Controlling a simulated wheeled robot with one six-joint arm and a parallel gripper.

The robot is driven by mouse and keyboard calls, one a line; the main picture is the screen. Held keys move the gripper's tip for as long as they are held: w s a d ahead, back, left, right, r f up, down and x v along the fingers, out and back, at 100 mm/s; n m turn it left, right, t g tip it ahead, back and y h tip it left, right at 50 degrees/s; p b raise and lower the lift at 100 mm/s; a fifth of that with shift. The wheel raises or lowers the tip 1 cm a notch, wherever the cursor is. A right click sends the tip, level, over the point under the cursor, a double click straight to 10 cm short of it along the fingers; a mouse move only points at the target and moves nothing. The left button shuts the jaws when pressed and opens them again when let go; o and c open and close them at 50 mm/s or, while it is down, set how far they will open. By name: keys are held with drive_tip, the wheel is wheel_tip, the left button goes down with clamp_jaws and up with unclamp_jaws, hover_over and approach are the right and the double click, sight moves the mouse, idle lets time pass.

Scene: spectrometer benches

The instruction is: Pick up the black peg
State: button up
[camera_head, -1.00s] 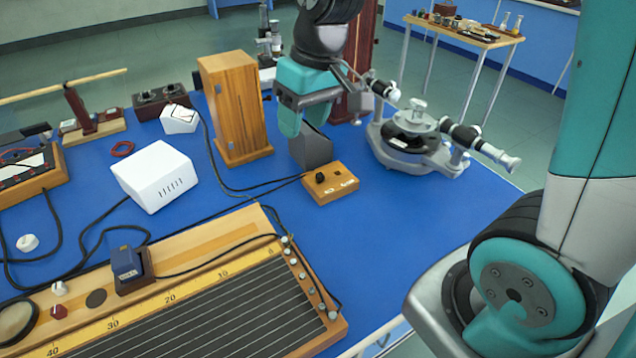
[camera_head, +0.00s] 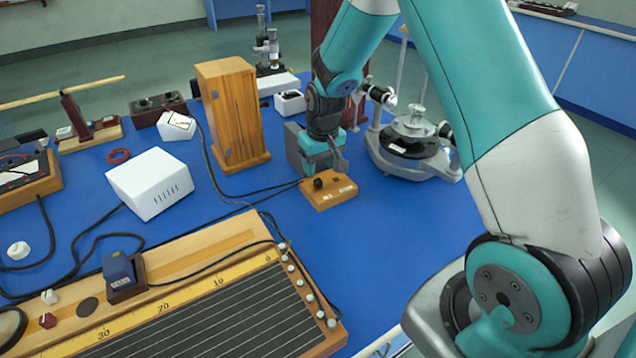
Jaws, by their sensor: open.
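The black peg (camera_head: 318,183) is small and dark and stands upright on a small wooden block (camera_head: 340,194) near the middle of the blue bench. My gripper (camera_head: 320,171) points down at the block's back edge, very close to the peg. Its jaws are open, with nothing seen between them. The picture does not show clearly whether a finger touches the peg or the block.
A tall wooden box (camera_head: 232,115) stands left of my gripper, and a grey spectrometer (camera_head: 425,165) stands to the right. A long wooden wire board (camera_head: 215,240) lies in front. A black cable runs to the block. Blue bench right of the block is clear.

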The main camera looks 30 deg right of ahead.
sight(318, 180)
drive_tip(key=shift+w+f+p, duration=0.2)
drive_tip(key=shift+f+p, duration=0.1)
drive_tip(key=shift+f, duration=1.1)
drive_tip(key=shift+w+f+p, duration=0.2)
drive_tip(key=shift+f+p, duration=0.1)
drive_tip(key=shift+f, duration=1.05)
clamp_jaws()
drive_tip(key=shift+r, duration=0.1)
